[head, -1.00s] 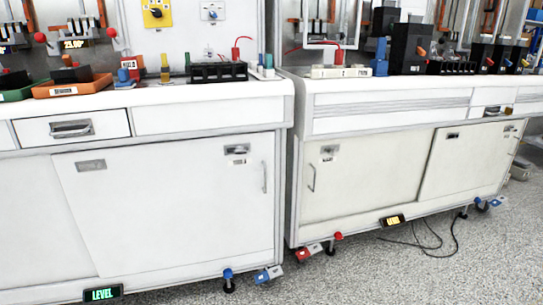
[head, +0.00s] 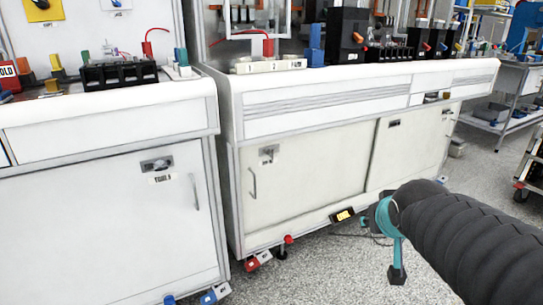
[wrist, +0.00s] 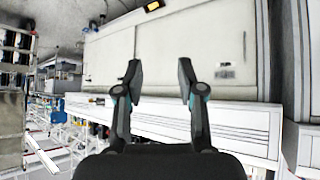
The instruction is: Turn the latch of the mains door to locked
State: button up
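Several cabinet doors show, but I cannot tell which is the mains door. The left bench's door (head: 110,235) has a latch plate (head: 156,165) with a small, unclear label below it. The right bench has a cream left door (head: 310,172) with a small latch plate (head: 268,155) and a handle, and a right door (head: 412,150) with another latch plate (head: 394,123). My gripper (head: 397,272) hangs in front of the right bench, apart from it. In the wrist view, my gripper (wrist: 159,72) is open and empty, facing a pale cabinet door (wrist: 185,50).
A yellow-lit display (head: 343,215) sits low on the right bench. Breakers and parts stand on the bench tops. Grey speckled floor (head: 330,275) is open in front. A cart (head: 530,165) stands far right.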

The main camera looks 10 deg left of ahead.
jog(key=w+a+n+t, duration=0.1)
jog(key=w+a+t, duration=0.15)
jog(key=w, duration=1.05)
jog(key=n+t+y+b, duration=0.1)
jog(key=n+t+y, duration=0.35)
jog(key=y, duration=0.65)
send_near(272, 155)
jog(key=shift+n+g, duration=0.45)
jog(key=shift+g, duration=0.05)
jog(key=x, duration=0.6)
jog(key=p+x, duration=0.1)
jog(key=x, duration=0.3)
jog(key=shift+d+r, duration=0.15)
jog(key=shift+r, duration=0.2)
grip_shut()
